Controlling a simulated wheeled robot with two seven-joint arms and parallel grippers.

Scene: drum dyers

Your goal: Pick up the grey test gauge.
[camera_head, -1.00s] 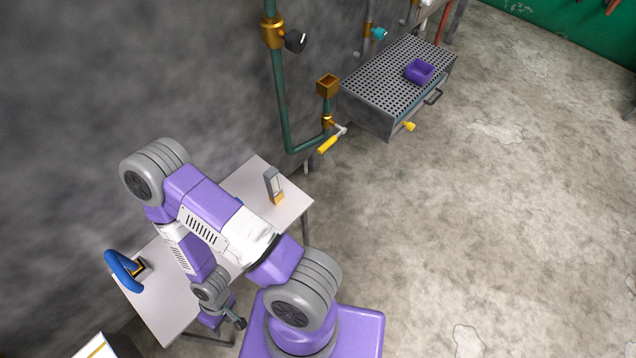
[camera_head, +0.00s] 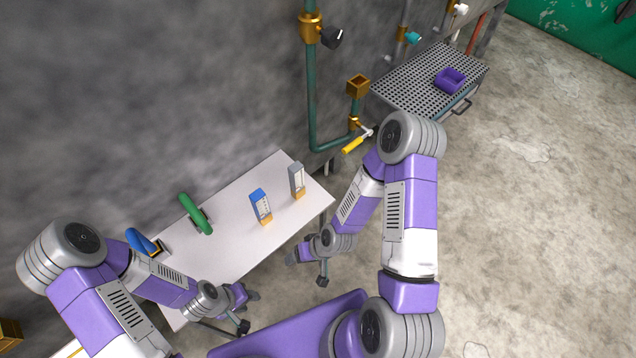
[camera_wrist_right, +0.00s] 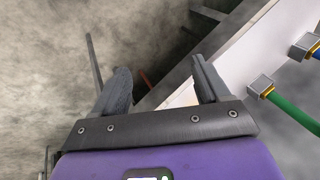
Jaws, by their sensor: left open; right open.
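The grey test gauge (camera_head: 297,178) stands upright near the right end of the white table, with an orange-yellow base. A similar blue gauge (camera_head: 260,204) stands to its left. My right gripper (camera_head: 307,269) is open and empty, off the table's front edge and below the grey gauge in the picture. Its spread fingers (camera_wrist_right: 160,86) also show in the right wrist view, with nothing between them. The grey gauge cannot be made out in that view. My left gripper (camera_head: 247,312) is open and empty, near the table's front edge and farther from the grey gauge.
The white table (camera_head: 225,240) also bears a green handle (camera_head: 195,213) and a blue handle (camera_head: 142,242). A pipe with a yellow-handled valve (camera_head: 355,143) is behind the table's right end. A perforated bench (camera_head: 415,85) with a purple tray (camera_head: 450,79) stands at the back right.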

